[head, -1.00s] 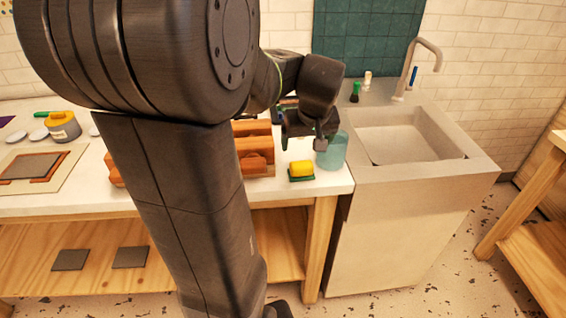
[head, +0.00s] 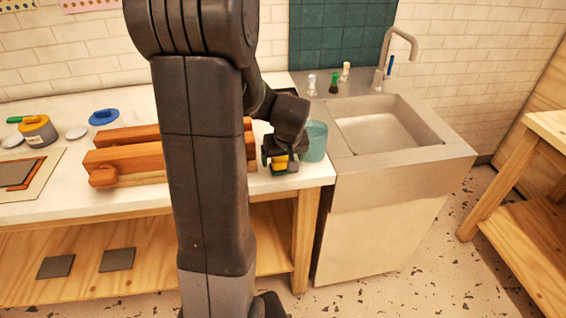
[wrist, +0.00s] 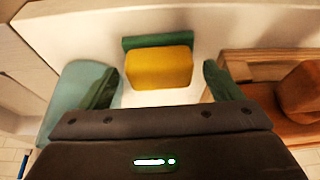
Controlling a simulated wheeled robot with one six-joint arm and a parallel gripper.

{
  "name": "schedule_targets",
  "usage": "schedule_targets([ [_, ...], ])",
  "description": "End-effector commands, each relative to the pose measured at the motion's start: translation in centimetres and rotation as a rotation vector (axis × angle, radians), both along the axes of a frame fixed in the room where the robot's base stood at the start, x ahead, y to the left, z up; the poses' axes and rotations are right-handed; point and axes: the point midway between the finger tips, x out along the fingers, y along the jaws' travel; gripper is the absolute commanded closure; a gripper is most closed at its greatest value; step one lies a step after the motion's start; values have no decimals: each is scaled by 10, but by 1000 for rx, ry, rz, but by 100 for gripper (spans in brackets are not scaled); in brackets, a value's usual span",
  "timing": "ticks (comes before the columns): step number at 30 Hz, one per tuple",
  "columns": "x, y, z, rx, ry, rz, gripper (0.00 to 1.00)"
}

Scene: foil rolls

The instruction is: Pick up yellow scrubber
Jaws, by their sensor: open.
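The yellow scrubber (wrist: 158,68) with its green layer (wrist: 150,42) lies on the white table top near its right end. In the head view the scrubber (head: 281,162) is partly covered by my gripper (head: 281,165). In the wrist view my gripper (wrist: 155,88) is open, with one dark green fingertip on each side of the scrubber and a gap on both sides. The scrubber sits between and slightly beyond the fingertips. Nothing is held.
A teal cup (head: 315,141) stands just right of my gripper; in the wrist view the cup (wrist: 70,95) is close to the left finger. A wooden rack (head: 130,157) is to the left. A sink (head: 390,128) adjoins the table at right.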

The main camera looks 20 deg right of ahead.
Motion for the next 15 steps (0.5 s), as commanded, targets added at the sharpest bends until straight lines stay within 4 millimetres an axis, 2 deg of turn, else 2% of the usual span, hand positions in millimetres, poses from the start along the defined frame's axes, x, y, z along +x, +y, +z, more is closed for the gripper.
schedule_targets([
  [10, 3, -1, -6, -1, -1, 1, 15],
  [11, 3, -1, -6, -1, -1, 1, 18],
  [15, 3, -1, -6, -1, -1, 1, 46],
])
